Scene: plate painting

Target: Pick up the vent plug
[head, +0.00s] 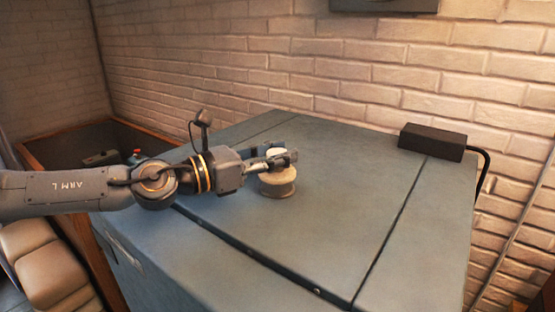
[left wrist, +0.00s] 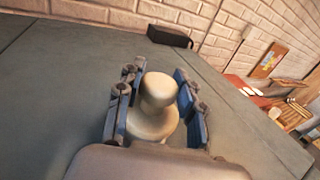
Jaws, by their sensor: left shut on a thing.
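The vent plug (head: 279,186) is a pale cream, round piece with a wide base and a knob on top. In the head view it is upright on the grey-blue top of a large cabinet (head: 330,215). My left gripper (head: 282,158) reaches in from the left and is shut on the plug's upper part. In the left wrist view the plug (left wrist: 158,100) is between the two blue-padded fingers (left wrist: 160,105). Its lower part is partly hidden by the gripper body. Whether its base touches the surface is hard to tell. My right gripper is not in view.
A black box (head: 432,142) with a cable stands at the back right of the top, by the brick wall (head: 330,70). Dark seams cross the top. A wood-edged dark bin (head: 75,140) is at the left. The top's front and right are clear.

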